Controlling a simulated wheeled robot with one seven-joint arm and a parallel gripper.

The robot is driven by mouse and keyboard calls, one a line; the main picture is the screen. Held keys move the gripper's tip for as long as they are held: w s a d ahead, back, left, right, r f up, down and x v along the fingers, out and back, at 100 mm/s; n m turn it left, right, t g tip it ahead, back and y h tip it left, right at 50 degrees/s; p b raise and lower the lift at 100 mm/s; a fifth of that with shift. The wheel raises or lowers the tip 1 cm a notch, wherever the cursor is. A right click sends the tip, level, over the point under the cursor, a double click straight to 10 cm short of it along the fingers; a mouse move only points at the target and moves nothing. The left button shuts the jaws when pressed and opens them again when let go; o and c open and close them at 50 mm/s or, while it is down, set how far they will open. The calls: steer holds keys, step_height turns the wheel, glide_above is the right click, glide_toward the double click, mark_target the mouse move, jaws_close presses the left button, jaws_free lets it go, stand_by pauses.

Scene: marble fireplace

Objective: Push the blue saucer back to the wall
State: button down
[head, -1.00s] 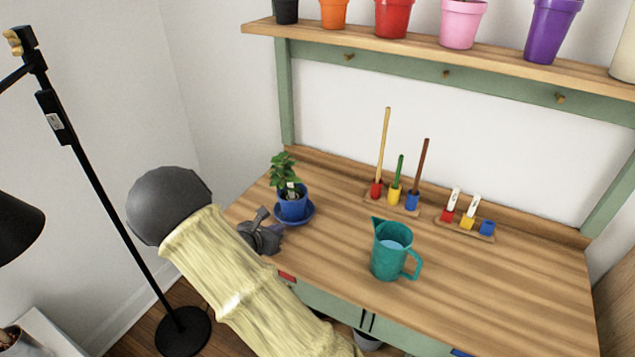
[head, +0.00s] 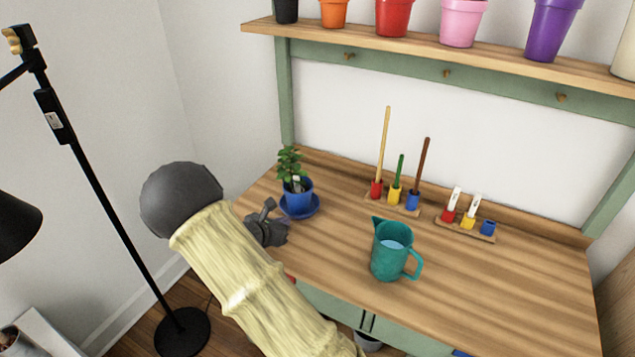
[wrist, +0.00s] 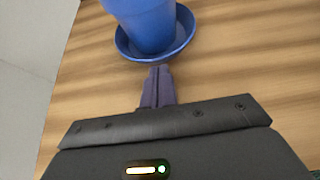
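The blue saucer (head: 314,208) lies on the wooden bench top near its left end, with a blue pot (head: 297,193) holding a leafy green plant (head: 289,163) standing on it. A strip of bench shows between the saucer and the back ledge. My gripper (head: 281,232) is at the saucer's near side, low over the bench. In the wrist view, the fingers of my gripper (wrist: 158,70) are together and empty, with tips at or just short of the near rim of the saucer (wrist: 157,59). I cannot tell whether they touch.
A teal jug (head: 388,252) stands to the right near the front. Racks with coloured cups and sticks (head: 393,199) (head: 468,225) stand along the back ledge. A shelf of pots (head: 450,55) hangs above. A black floor lamp (head: 105,200) stands left of the bench.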

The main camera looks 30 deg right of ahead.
mark_target(295, 183)
steer(key=shift+w+d+b, duration=0.25)
steer(key=shift+w+d, duration=1.1)
steer(key=shift+d, duration=0.5)
steer(key=shift+w+d+b, duration=0.25)
steer(key=shift+w+d, duration=1.1)
steer(key=shift+d, duration=0.5)
steer(key=shift+w+d+b, duration=0.25)
steer(key=shift+w+d, duration=1.1)
steer(key=shift+d, duration=0.5)
steer(key=shift+s+a+b, duration=0.3)
steer(key=shift+s+a, duration=0.45)
steer(key=shift+a, duration=0.3)
steer(key=shift+s+a+b, duration=0.3)
steer(key=shift+s+a, duration=0.45)
steer(key=shift+a, duration=0.25)
steer(key=shift+r+p, duration=2.95)
steer(key=shift+r, duration=1.05)
